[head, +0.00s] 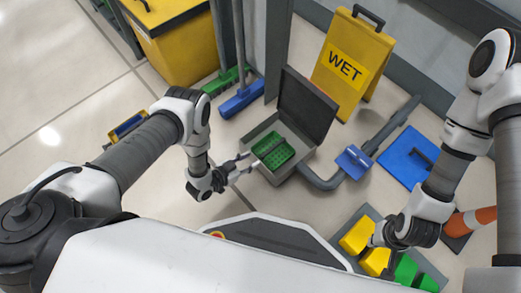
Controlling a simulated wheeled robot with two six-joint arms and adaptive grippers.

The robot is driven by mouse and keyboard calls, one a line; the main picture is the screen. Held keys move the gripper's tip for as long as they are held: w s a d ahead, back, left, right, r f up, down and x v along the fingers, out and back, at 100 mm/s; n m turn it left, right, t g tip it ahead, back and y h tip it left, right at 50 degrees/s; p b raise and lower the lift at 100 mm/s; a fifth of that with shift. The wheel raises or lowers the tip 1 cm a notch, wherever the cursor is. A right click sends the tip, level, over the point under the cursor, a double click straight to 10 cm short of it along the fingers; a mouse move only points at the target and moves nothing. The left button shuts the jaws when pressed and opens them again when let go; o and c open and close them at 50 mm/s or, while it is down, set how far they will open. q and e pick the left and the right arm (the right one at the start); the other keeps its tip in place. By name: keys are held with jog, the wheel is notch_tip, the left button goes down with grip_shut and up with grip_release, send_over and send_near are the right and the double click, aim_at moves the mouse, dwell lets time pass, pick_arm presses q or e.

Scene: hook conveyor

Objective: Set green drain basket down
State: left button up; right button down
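The green drain basket (273,153) is a perforated tray inside the open grey box (258,133), whose dark lid (304,104) stands raised behind it. A thin grey bar crosses the basket. Whether the basket rests on the bottom of the box is not clear. My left gripper (252,161) is at the box's left edge, fingers pointing at the basket. Its two fingers look spread, with their tips close to the basket's near left rim; contact is unclear. My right gripper (373,240) is at the lower right, above the yellow bins, its fingers largely hidden.
A yellow wet-floor sign (352,62) stands behind the box. A grey pipe (376,143) with a blue handle (353,161) runs to its right. Yellow bins (357,236) and green bins (406,270) lie on a grey mat. Brooms and a yellow cabinet (183,49) stand back left.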

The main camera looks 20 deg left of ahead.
pick_arm(q)
jog(key=s+a+r+n+g+y, duration=0.3)
jog(key=s+a+r+g, duration=0.2)
jog(key=s, duration=0.5)
jog(key=s+a+r+n+g+y, duration=0.4)
jog(key=s+r+g, duration=0.2)
jog(key=s+r, duration=0.4)
jog(key=shift+a+r, duration=0.25)
jog(key=shift+a, duration=0.1)
pick_arm(e)
jog(key=shift+r, duration=0.25)
